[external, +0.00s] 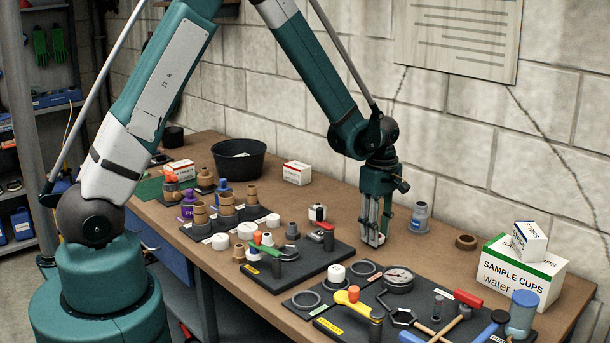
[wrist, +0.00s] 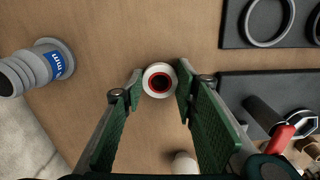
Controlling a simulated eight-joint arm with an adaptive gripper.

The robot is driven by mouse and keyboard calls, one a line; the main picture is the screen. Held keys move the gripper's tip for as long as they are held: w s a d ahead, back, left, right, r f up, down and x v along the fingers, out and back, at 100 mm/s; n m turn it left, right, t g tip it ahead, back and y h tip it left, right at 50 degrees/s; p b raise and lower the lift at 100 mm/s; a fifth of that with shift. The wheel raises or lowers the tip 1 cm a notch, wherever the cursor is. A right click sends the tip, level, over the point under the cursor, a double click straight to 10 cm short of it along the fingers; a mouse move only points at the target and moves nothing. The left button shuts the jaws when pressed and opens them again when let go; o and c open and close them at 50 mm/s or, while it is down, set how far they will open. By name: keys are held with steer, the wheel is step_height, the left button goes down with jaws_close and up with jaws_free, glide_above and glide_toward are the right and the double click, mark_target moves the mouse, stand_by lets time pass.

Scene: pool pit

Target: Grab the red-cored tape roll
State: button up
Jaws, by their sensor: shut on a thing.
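The tape roll (wrist: 160,68) is a white ring with a red core, seen from above in the wrist view. It lies between the fingertips of my gripper (wrist: 160,84), with a green-padded finger against its left and right sides. In the external view my gripper (external: 374,236) points straight down, low over the brown tabletop behind the black tool mats. There the fingers largely hide the roll. I cannot tell whether the roll still touches the table.
A grey container with a blue label (external: 420,217) stands right of my gripper, with a brown ring (external: 466,242) farther right. A black mat with a gauge (external: 398,278) lies in front. Sample cup boxes (external: 515,270) stand at the right. Bare table lies around the gripper.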

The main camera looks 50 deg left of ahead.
step_height(320, 180, up, 9)
stand_by(0.6)
steer(key=shift+r, duration=0.1)
